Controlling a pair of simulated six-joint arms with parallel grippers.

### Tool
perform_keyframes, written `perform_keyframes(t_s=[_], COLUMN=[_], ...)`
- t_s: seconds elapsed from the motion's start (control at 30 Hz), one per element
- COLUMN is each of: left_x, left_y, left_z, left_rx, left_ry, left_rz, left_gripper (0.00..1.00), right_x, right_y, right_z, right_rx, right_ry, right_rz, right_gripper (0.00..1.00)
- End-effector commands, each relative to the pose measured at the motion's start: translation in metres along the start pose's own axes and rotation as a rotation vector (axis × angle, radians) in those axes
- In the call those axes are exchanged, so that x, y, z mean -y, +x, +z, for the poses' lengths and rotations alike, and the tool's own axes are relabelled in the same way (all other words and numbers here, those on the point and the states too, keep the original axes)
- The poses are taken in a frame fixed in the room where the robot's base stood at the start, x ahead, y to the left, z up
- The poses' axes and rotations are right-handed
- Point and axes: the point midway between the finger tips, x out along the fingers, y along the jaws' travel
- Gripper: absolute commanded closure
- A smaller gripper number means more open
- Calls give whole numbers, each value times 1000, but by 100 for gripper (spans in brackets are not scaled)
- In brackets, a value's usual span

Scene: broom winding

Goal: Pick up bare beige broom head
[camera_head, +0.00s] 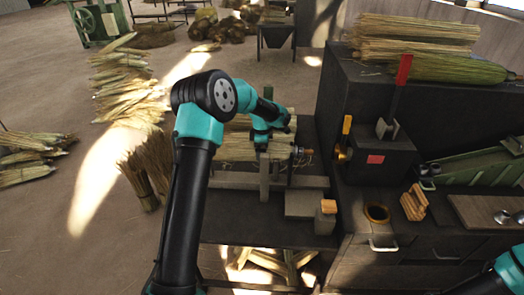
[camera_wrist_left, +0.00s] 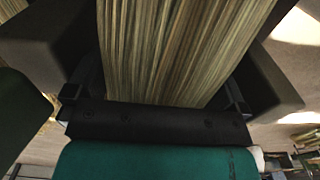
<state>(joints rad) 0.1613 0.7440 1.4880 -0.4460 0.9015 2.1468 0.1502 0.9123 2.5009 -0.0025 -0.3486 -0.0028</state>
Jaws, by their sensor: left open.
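The beige broom head (camera_head: 235,148) lies on the dark bench in the head view, a bundle of straw partly hidden behind my left arm. My left gripper (camera_head: 266,140) is at the bundle, its fingers hard to make out there. In the left wrist view, pale straw (camera_wrist_left: 180,45) fills the space between the two dark, spread fingers of my left gripper (camera_wrist_left: 170,75). The gripper is open around the straw; I cannot tell whether the fingers touch it. Of my right arm, only a part shows at the lower right of the head view; its gripper is out of frame.
A dark cabinet (camera_head: 345,105) with straw bundles (camera_head: 415,40) on top stands right of the bench (camera_head: 255,229). A red-handled lever (camera_head: 402,70) rises there. Loose straw bundles (camera_head: 125,85) lie on the floor at left.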

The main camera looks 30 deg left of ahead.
Motion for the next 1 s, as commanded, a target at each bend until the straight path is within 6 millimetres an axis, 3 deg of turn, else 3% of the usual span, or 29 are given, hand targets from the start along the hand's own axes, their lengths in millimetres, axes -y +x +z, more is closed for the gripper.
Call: perform_keyframes(t_s=[0.17, 0.67, 1.0], left_x=[0, 0, 0], left_y=[0, 0, -5], left_z=[0, 0, 0], left_rx=[0, 0, 1], left_ry=[0, 0, 0], left_rz=[0, 0, 2], left_gripper=[1, 49, 50], right_x=[0, 0, 0], right_y=[0, 0, 0], right_z=[0, 0, 0], right_rx=[0, 0, 0], right_ry=[0, 0, 0], right_rz=[0, 0, 0], right_gripper=[45, 45, 45])
